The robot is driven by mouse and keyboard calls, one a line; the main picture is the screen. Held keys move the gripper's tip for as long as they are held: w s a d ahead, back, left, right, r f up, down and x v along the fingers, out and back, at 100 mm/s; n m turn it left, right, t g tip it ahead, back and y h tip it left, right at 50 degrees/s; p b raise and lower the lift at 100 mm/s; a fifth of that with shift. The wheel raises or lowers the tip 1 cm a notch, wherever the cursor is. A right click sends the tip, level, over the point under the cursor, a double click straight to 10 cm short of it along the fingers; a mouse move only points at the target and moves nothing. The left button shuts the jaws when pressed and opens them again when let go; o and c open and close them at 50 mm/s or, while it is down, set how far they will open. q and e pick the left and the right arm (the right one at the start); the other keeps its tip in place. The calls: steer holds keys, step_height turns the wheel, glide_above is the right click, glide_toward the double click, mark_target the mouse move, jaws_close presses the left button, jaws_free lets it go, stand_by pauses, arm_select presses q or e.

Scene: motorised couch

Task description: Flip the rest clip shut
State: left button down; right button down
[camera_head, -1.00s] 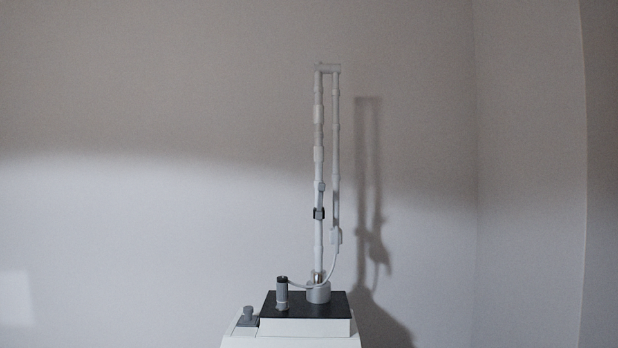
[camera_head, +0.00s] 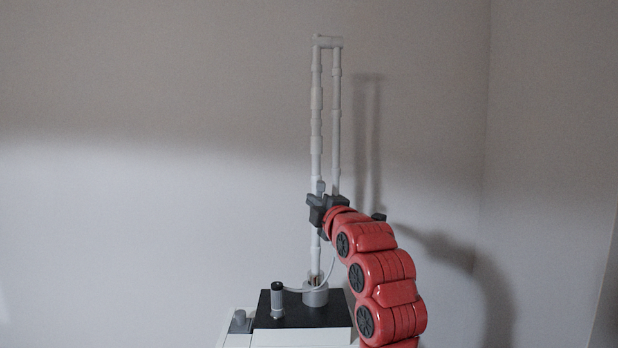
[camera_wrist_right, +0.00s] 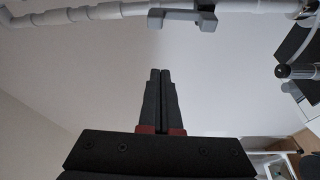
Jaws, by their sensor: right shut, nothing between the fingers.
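A tall pale mast (camera_head: 316,110) of jointed tubes stands upright, with a thinner second tube (camera_head: 337,120) hanging beside it from the top crosspiece. The grey piece on the mast that I take for the rest clip (camera_head: 320,186) shows just above my gripper; the rest of it is hidden in the head view. In the right wrist view a grey bracket-shaped clip (camera_wrist_right: 180,17) stands out from the pale tube. My right gripper (camera_head: 316,212) is at clip height by the mast. Its fingers (camera_wrist_right: 160,75) are together and empty, apart from the bracket. My left gripper is not in view.
The mast rises from a round grey collar (camera_head: 315,294) on a black-topped base (camera_head: 288,312). A plain wall is behind. Left of the mast is free.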

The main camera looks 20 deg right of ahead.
steer(key=shift+s+a+r+n, duration=0.1)
steer(key=shift+s+r+n, duration=0.1)
steer(key=shift+r, duration=0.15)
steer(key=shift+s+a+r+n, duration=0.1)
steer(key=shift+r+n, duration=0.1)
steer(key=shift+r, duration=0.1)
steer(key=shift+w, duration=0.1)
steer(key=w+d+p, duration=0.3)
steer(key=w+p, duration=0.5)
steer(key=p, duration=0.1)
steer(key=shift+w+d, duration=0.2)
steer(key=shift+w, duration=0.2)
steer(key=shift+a, duration=0.1)
steer(key=shift+f, duration=0.1)
